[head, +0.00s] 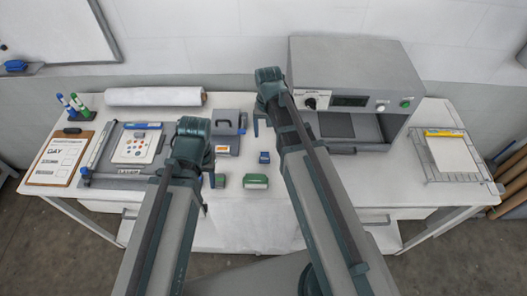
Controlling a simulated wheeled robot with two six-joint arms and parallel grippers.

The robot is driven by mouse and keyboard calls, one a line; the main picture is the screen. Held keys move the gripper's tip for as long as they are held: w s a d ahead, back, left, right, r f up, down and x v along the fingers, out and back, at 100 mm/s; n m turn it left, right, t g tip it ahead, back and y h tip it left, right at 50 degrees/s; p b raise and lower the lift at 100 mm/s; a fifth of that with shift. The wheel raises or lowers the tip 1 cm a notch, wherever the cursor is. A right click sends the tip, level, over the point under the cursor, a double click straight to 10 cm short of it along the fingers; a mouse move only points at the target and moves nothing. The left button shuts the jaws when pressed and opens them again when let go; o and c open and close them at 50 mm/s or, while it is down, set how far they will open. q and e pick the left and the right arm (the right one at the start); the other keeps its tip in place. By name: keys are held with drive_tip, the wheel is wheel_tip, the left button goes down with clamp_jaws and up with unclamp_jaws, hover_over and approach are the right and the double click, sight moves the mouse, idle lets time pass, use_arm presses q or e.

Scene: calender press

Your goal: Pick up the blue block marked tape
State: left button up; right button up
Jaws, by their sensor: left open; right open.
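A small blue block (264,157) lies on the white table, just left of my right forearm. Its marking is too small to read. My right gripper (262,122) is open and empty, above the table beyond the blue block. One finger shows left of the arm; the rest is hidden by the arm. My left gripper (190,170) is open, over the right edge of the grey cutting board and left of the blue block. Its forearm partly hides it.
Two green blocks, one small (220,181) and one wider (255,181), lie nearer the front edge. A grey case (228,122) stands behind. The grey press (345,75) fills the back right.

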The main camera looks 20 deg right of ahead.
sight(265, 153)
wheel_tip(265, 153, down, 9)
drive_tip(key=b, duration=0.8)
drive_tip(key=shift+b, duration=0.35)
use_arm(q)
wheel_tip(265, 153, down, 9)
use_arm(e)
drive_tip(key=shift+r, duration=0.1)
use_arm(q)
drive_tip(key=shift+r, duration=0.15)
use_arm(e)
drive_tip(key=shift+a, duration=0.1)
use_arm(q)
wheel_tip(265, 153, down, 5)
drive_tip(key=b, duration=0.5)
use_arm(e)
drive_tip(key=f, duration=0.5)
drive_tip(key=shift+w+a+f, duration=0.15)
drive_tip(key=shift+w+a, duration=0.15)
drive_tip(key=shift+w, duration=0.05)
clamp_jaws()
